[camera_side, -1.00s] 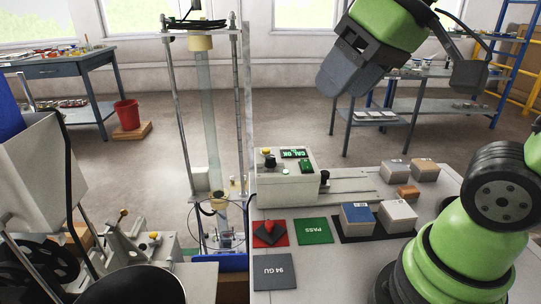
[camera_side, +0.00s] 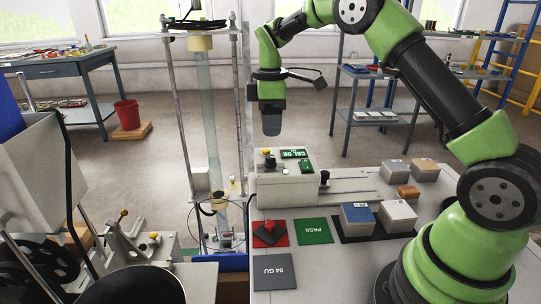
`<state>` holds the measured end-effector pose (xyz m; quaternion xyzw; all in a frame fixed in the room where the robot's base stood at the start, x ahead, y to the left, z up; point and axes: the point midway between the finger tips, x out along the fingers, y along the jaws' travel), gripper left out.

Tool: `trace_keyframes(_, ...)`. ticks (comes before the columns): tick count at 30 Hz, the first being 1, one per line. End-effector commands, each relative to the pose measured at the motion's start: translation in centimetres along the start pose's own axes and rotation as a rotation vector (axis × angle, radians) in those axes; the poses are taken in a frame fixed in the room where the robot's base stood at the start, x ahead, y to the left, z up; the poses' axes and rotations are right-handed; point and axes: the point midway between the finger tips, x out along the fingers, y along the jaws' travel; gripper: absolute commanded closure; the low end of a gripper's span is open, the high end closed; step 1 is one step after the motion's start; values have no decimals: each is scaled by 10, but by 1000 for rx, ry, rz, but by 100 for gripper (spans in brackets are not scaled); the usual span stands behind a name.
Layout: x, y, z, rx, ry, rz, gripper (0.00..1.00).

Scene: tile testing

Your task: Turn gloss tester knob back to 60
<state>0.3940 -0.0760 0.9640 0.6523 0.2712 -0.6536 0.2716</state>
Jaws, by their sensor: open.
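The gloss tester (camera_side: 287,184) is a pale box on the table, left of centre. Its green display (camera_side: 295,154) shows lit text that is too small to read surely. A small black knob (camera_side: 324,179) sticks up at its right end; its setting is too small to read. A yellow-topped button (camera_side: 266,153) and a green label (camera_side: 307,167) also show on it. My gripper (camera_side: 271,130) hangs pointing down above the tester's back part, apart from it and empty. Its fingers are seen nearly edge-on.
A rail (camera_side: 352,186) runs right from the tester. Blue-topped (camera_side: 357,213) and grey-topped blocks stand on a black mat. A tall glass tube rig stands left.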

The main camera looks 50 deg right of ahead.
Motion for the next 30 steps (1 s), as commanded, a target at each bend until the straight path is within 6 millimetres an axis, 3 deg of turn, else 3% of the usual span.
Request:
trace_keyframes(13,76,-1,0,3,0,-3,44)
trace_keyframes(18,88,-1,0,4,1,0,44)
trace_keyframes(26,89,-1,0,4,2,1,44)
trace_keyframes(30,89,-1,0,4,2,1,72)
